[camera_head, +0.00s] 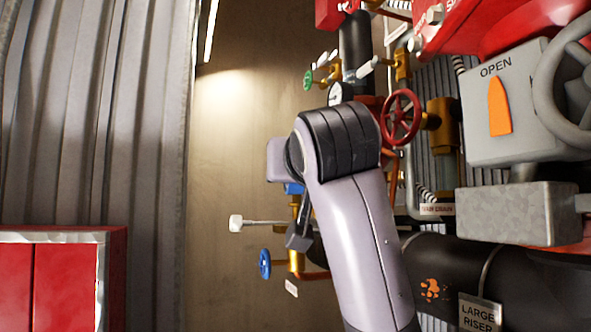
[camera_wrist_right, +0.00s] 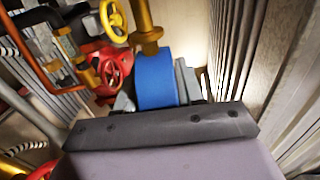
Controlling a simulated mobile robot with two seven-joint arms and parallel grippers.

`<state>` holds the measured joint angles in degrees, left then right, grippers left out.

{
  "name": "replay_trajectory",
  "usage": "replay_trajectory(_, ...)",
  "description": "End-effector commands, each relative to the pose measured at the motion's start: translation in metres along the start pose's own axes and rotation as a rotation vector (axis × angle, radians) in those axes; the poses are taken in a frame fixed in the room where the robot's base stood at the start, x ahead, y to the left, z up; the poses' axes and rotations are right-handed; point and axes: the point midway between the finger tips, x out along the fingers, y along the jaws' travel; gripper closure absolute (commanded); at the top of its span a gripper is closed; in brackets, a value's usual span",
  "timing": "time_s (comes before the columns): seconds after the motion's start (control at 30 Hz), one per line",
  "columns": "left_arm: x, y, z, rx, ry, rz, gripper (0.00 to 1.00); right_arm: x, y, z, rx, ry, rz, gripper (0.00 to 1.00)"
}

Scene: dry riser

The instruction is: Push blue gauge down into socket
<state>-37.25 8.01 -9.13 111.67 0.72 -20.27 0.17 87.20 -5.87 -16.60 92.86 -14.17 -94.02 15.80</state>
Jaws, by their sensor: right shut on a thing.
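The blue gauge (camera_wrist_right: 156,78) shows as a blue round body in the right wrist view, between the fingers of my right gripper (camera_wrist_right: 155,96). My right gripper is shut on it. In the head view only a small blue part of the gauge (camera_head: 293,188) shows, beside my arm. A brass fitting (camera_wrist_right: 147,35) meets the gauge in the wrist view. In the head view brass pipework (camera_head: 296,212) lies just below the blue part. The socket opening is hidden, so I cannot tell how deep the gauge sits. My left gripper is out of view.
A red handwheel (camera_head: 401,117), a white-faced gauge (camera_head: 340,94) and a green handwheel (camera_head: 308,80) are close above my right arm. A blue handwheel (camera_head: 264,264) and a white-ended lever (camera_head: 236,223) are to its left. A black pipe (camera_head: 500,275) runs at lower right. Red cabinet (camera_head: 65,280) stands lower left.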

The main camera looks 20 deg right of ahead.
Motion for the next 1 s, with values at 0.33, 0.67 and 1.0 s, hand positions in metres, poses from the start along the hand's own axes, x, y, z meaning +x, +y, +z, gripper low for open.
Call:
replay_trajectory(0.33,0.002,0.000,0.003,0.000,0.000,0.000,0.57,0.000,0.000,0.004,0.000,0.001,0.000,0.93)
replay_trajectory(0.67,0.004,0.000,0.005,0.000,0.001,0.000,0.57,0.000,0.000,0.008,0.000,0.001,0.000,0.93)
replay_trajectory(1.0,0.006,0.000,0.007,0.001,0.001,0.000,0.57,0.000,0.000,0.012,0.000,0.001,0.000,0.93)
